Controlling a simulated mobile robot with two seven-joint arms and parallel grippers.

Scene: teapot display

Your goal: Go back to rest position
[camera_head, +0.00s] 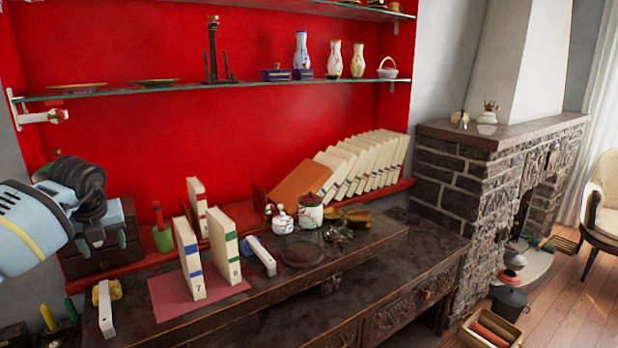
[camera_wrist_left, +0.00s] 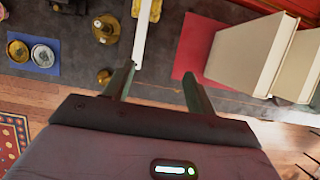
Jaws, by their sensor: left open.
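My left arm (camera_head: 40,225) reaches in from the left edge in the head view, raised beside the table. Its fingertips cannot be made out there. In the left wrist view my left gripper (camera_wrist_left: 158,74) is open, with nothing between its two dark fingers. A white bar-shaped object (camera_wrist_left: 145,35) lies just beyond one fingertip; I cannot tell whether they touch. My right gripper is not in view.
Books numbered 7 (camera_head: 190,268) and 8 (camera_head: 226,255) stand on a red mat (camera_head: 165,300). A row of leaning books (camera_head: 370,160) lines the back shelf. A glass shelf (camera_head: 200,90) with vases hangs above. A dark drawer box (camera_head: 100,255) stands near my left arm.

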